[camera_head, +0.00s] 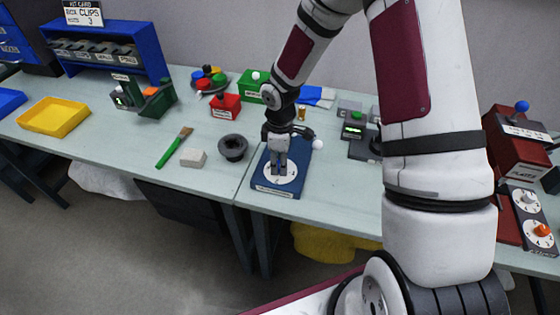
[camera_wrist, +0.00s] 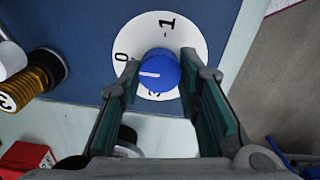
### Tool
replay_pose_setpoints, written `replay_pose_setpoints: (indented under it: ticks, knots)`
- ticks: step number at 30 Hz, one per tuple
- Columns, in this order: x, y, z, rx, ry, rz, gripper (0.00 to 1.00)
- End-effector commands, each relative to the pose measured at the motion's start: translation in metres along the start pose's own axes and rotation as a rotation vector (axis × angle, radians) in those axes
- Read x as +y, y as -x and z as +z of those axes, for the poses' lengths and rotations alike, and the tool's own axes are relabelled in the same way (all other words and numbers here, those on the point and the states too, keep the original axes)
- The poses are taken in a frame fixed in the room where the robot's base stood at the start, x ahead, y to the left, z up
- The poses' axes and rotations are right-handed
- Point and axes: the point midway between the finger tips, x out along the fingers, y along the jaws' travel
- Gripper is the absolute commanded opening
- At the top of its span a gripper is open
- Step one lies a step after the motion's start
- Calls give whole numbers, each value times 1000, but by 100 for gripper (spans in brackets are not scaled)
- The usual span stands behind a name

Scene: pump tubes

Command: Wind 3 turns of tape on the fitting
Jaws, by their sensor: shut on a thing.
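A blue board (camera_head: 300,162) lies near the front edge of the table, with a white numbered dial (camera_head: 291,178) on it. In the wrist view the dial (camera_wrist: 199,40) shows a 0 and a 1; its lower part is partly hidden. A round blue knob (camera_wrist: 159,72) sits at its middle, its white mark pointing left, a little below the 0. My gripper (camera_head: 280,170) points down over the dial and is shut on the knob, a finger on each side. A brass threaded fitting (camera_wrist: 25,82) with a white part beside it shows at the wrist view's left edge.
A dark round cup (camera_head: 233,148), a white block (camera_head: 193,158) and a green brush (camera_head: 170,150) lie left of the board. A red box (camera_head: 226,106) and a green box (camera_head: 251,86) stand behind. A grey device with a green button (camera_head: 355,128) stands to the right.

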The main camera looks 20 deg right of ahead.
Motion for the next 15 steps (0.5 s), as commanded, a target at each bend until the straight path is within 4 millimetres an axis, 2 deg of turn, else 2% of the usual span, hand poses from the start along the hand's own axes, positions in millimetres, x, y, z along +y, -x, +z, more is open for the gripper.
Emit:
replay_pose_setpoints:
  ticks: [8, 15]
  knots:
    - [0, 0, 0, 0, -20, 1, 0]
    - [1, 0, 0, -1, -282, 2, 0]
